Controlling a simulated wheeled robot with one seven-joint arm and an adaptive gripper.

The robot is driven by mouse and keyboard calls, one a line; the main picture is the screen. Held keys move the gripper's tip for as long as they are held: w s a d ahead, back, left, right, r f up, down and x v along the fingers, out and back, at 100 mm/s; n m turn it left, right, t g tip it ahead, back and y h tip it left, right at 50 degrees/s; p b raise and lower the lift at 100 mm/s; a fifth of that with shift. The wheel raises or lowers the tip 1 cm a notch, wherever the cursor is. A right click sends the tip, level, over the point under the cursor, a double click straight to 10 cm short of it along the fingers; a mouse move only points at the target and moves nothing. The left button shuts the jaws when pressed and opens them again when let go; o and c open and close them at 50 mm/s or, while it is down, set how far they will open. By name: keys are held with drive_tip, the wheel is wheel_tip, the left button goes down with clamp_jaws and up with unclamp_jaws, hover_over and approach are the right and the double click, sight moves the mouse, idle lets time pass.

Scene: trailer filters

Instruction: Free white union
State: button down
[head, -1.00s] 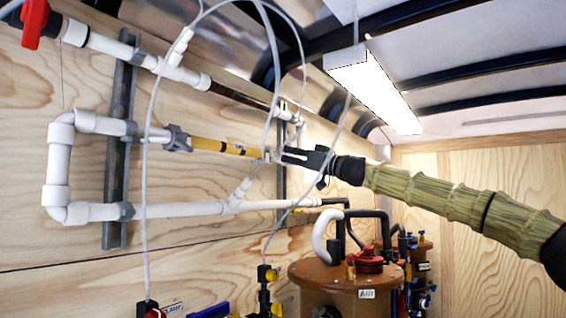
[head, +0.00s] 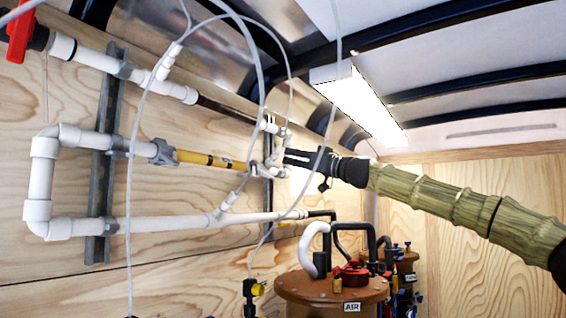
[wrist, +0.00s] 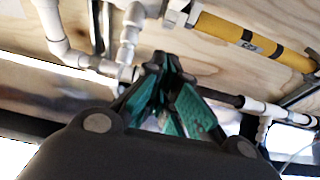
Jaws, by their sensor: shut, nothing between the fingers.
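A yellow pipe with black bands (head: 208,160) runs along the wood wall. White fittings (head: 268,170) stand at its right end; the white union appears to be among them, but I cannot tell exactly which piece it is. In the wrist view the yellow pipe (wrist: 240,38) is at the upper right, with a white fitting (wrist: 178,14) at its near end. My gripper (head: 287,157) is shut and empty, just right of and slightly above these fittings in the head view. Its green-padded fingers (wrist: 160,64) meet below the white pipework in the wrist view, apparently touching nothing.
White pipes (head: 150,228) loop around the yellow one, held by grey wall struts (head: 103,170). Thin clear hoses (head: 137,150) hang in front. A brown tank with black and white pipes (head: 335,288) stands below; a lamp (head: 360,105) hangs above.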

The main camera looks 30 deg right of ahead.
drive_tip(key=b+v, duration=0.1)
drive_tip(key=v, duration=0.5)
drive_tip(key=shift+s+d, duration=0.25)
